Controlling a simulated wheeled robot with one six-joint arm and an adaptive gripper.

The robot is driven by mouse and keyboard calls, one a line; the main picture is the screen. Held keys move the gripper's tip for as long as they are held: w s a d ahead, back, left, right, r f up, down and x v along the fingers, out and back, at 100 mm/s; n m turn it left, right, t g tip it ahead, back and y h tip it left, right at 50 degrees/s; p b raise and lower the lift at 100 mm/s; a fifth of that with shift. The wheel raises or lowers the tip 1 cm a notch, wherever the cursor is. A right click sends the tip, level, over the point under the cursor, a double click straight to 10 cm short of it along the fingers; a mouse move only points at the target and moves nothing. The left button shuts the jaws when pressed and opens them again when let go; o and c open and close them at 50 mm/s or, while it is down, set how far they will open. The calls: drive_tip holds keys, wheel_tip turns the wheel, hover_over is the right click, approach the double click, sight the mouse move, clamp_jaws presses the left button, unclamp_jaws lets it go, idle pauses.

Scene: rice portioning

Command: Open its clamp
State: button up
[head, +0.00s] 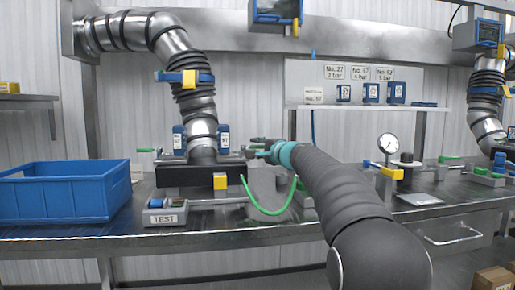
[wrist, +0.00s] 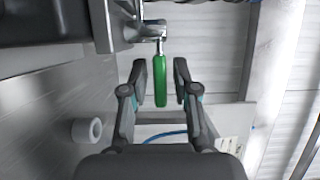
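A clamp with a green handle (wrist: 160,82) and a metal pivot (wrist: 150,30) shows in the wrist view. The handle points toward my gripper (wrist: 159,85). My gripper is open, with one finger on each side of the handle and a small gap visible on both sides. In the head view my gripper (head: 260,148) is just right of the dark block (head: 190,175) under the ribbed pipe (head: 195,100). The clamp handle cannot be made out there behind the gripper.
A blue bin (head: 65,192) stands at the left of the metal bench (head: 100,240). A TEST fixture (head: 166,218) is at the front edge. A green hose (head: 268,211) loops below my gripper. A pressure gauge (head: 388,143) stands to the right. A white roll (wrist: 87,130) shows in the wrist view.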

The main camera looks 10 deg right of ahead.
clamp_jaws()
